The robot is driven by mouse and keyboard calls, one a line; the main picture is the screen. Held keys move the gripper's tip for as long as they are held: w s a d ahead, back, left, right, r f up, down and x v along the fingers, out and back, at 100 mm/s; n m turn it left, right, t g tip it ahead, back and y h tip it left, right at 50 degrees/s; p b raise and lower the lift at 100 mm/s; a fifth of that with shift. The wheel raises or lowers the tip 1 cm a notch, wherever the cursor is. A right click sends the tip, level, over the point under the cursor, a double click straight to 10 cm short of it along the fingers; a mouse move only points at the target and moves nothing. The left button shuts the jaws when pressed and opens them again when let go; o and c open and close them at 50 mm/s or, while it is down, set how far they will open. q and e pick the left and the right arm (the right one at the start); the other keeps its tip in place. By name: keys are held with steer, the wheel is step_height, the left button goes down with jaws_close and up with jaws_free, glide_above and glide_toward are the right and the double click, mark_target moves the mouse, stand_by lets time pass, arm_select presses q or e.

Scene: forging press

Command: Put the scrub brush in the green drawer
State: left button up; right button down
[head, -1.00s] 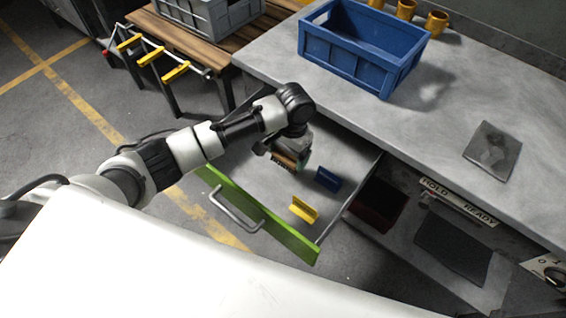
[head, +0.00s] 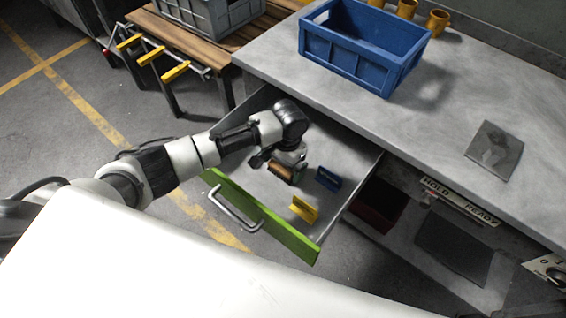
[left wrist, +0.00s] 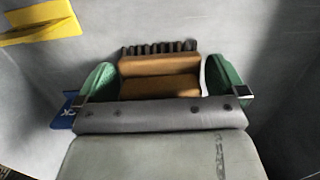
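The scrub brush (head: 282,172) has a brown block. In the left wrist view, the brush (left wrist: 160,78) shows a row of dark bristles along its far side. My left gripper (left wrist: 160,72) has its green fingers at the brush's two ends and appears shut on it. In the head view, my left gripper (head: 279,166) is low inside the pulled-out green drawer (head: 262,216). I cannot tell whether the brush touches the drawer floor. My right gripper is not in view.
A yellow piece (head: 303,208) and a blue piece (head: 327,179) are in the drawer near the brush. The yellow piece (left wrist: 40,22) also shows in the left wrist view. A blue crate (head: 350,60) stands on the grey worktop (head: 440,120) above.

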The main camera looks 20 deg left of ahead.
arm_select(q)
step_height(320, 180, up, 12)
steer(key=w+p, duration=0.1)
steer(key=shift+w+d, duration=0.2)
steer(key=shift+d, duration=0.05)
steer(key=shift+s, duration=0.1)
stand_by(0.7)
